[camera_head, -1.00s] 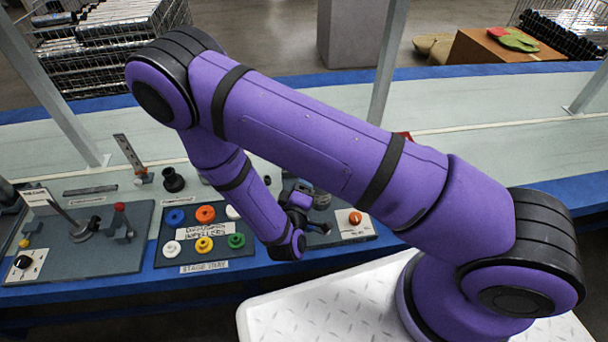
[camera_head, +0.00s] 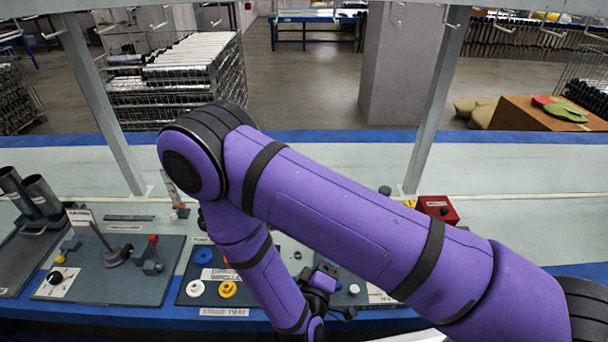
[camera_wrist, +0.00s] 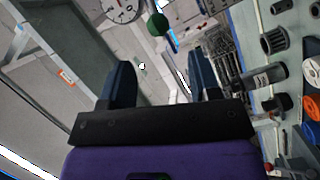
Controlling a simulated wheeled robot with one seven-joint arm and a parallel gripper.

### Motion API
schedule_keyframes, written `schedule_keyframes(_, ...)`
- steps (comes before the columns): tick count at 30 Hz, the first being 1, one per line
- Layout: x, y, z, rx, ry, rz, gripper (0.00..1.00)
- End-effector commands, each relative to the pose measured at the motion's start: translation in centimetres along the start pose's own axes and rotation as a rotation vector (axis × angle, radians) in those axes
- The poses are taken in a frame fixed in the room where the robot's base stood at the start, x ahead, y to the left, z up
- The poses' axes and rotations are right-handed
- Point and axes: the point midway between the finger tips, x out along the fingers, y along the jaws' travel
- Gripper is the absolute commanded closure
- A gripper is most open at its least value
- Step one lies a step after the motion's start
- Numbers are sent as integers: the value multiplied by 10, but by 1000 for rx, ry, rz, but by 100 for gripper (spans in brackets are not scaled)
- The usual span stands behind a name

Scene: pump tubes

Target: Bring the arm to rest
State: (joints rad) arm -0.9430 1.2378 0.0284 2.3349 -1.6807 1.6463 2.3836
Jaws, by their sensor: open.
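My purple arm crosses the head view from lower right to upper left and folds down toward the bench. My gripper (camera_head: 330,300) is low in the middle of the head view, partly hidden behind the forearm. In the wrist view my gripper (camera_wrist: 158,88) shows two dark fingers standing well apart, with nothing between them. No object is held. The gripper appears close to the bench's front side, but its exact gap to the bench cannot be told.
A blue-edged bench carries a lever fixture (camera_head: 112,255), a tray with blue (camera_head: 204,256), yellow (camera_head: 228,289) and white (camera_head: 195,289) rings, a red box (camera_head: 437,209) and dark tubes (camera_head: 42,197). Grey posts (camera_head: 437,100) rise at the bench. Wire baskets of tubes stand behind.

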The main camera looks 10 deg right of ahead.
Motion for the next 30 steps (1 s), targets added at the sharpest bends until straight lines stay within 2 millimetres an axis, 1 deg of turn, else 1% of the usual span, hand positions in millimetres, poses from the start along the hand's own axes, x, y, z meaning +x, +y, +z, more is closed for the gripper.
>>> schedule_keyframes(2,0,1,0,0,-2,1,43)
schedule_keyframes(5,5,8,-3,-4,-28,15,43)
schedule_keyframes(8,15,28,-9,-17,-95,45,43)
schedule_keyframes(11,28,56,-14,-39,-200,81,43)
schedule_keyframes(12,34,69,-16,-47,-247,94,43)
schedule_keyframes(17,51,118,-17,-77,-441,117,43)
schedule_keyframes(18,55,130,-16,-84,-490,117,43)
schedule_keyframes(24,67,188,-8,-92,-726,80,43)
schedule_keyframes(30,70,241,5,-70,-938,-13,43)
